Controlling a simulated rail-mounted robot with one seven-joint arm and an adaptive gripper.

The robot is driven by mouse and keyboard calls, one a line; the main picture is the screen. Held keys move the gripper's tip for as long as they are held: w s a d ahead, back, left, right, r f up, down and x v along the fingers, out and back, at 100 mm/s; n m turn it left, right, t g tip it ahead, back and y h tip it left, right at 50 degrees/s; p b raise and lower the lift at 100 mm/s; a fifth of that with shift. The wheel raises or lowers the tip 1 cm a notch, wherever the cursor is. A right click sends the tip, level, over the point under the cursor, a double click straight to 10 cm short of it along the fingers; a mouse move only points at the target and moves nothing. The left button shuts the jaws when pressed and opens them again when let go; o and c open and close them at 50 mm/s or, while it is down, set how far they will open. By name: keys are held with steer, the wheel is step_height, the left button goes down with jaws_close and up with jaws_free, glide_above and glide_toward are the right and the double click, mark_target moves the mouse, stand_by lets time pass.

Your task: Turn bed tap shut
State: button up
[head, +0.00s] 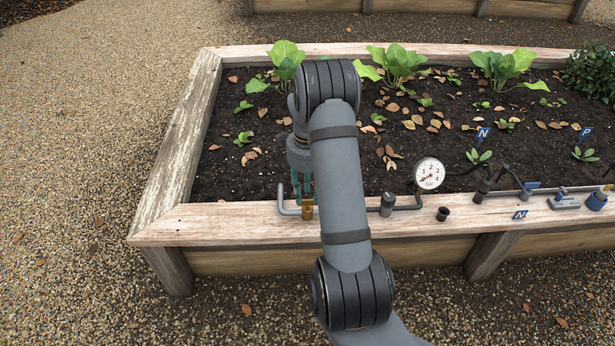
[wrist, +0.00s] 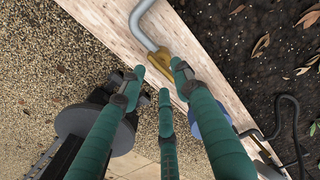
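The bed tap is a brass fitting (head: 308,208) on a grey pipe (head: 287,211) along the front plank of the raised bed. In the wrist view the brass body (wrist: 157,62) lies just beyond my fingertips. A blue part (wrist: 205,118) shows partly behind a finger; I cannot tell whether it is the tap's handle. My gripper (head: 301,192) points down just above the tap. Its teal fingers (wrist: 162,78) are spread apart with nothing seen between them. Contact with the tap cannot be made out. My arm hides the pipe right of the tap.
A pressure gauge (head: 429,174) stands right of my arm, with a grey fitting (head: 388,205) and a black cup (head: 443,214) near it. Leafy plants (head: 285,62) grow behind. The gravel (head: 75,150) at left is clear.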

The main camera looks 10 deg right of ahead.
mark_target(307, 201)
step_height(307, 201, up, 9)
stand_by(0.3)
stand_by(0.4)
step_height(307, 201, down, 12)
steer(key=shift+r, duration=0.1)
stand_by(0.3)
stand_by(0.4)
